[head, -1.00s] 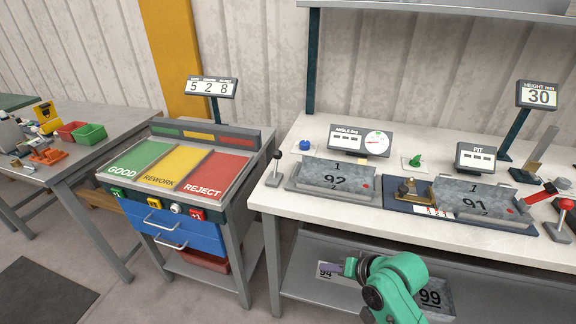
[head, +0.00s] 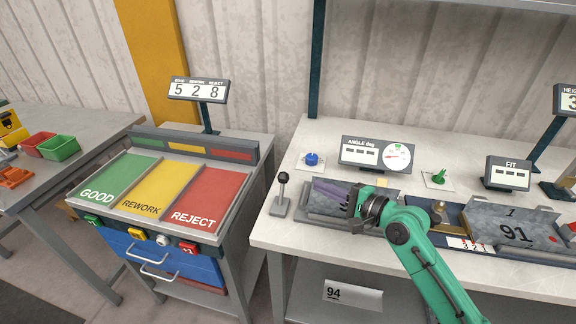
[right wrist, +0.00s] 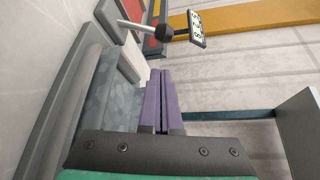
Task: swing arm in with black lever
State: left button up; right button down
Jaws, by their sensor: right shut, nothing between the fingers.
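The black lever (head: 283,179), a dark ball on a thin stem over a grey base, stands upright at the left end of the bench. Its ball also shows in the right wrist view (right wrist: 166,32), beyond my fingertips. My right gripper (head: 318,186) has purple fingers, shut and empty, pointing left toward the lever with a gap between them. The gripper is over the angle station (head: 308,214) and hides most of the grey bent panel in it. In the right wrist view the closed fingers (right wrist: 160,74) show near the centre. I cannot make out the swing arm. My left gripper is not in view.
The angle display (head: 362,154) and a blue button (head: 311,159) stand behind my gripper. Panel 91 (head: 520,222) sits in the fit station to the right. The sorting table (head: 165,190) stands left, across a gap. Panel 94 (head: 352,296) lies on the lower shelf.

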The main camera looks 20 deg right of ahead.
aim_at(282, 189)
jog(key=shift+s+r, duration=0.25)
jog(key=shift+s, duration=0.25)
jog(key=shift+s+r, duration=0.2)
jog(key=shift+s, duration=0.25)
jog(key=shift+w+a, duration=0.15)
jog(key=shift+w, duration=0.15)
jog(key=p+x, duration=0.2)
jog(key=x, duration=0.7)
jog(key=shift+w+f, duration=0.1)
jog(key=shift+w, duration=0.1)
jog(key=shift+w+a+f, duration=0.1)
jog(key=shift+w+f, duration=0.05)
jog(key=shift+w, duration=0.15)
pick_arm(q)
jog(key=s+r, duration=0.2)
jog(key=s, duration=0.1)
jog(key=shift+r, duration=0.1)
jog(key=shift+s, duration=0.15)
pick_arm(e)
jog(key=shift+s, duration=0.1)
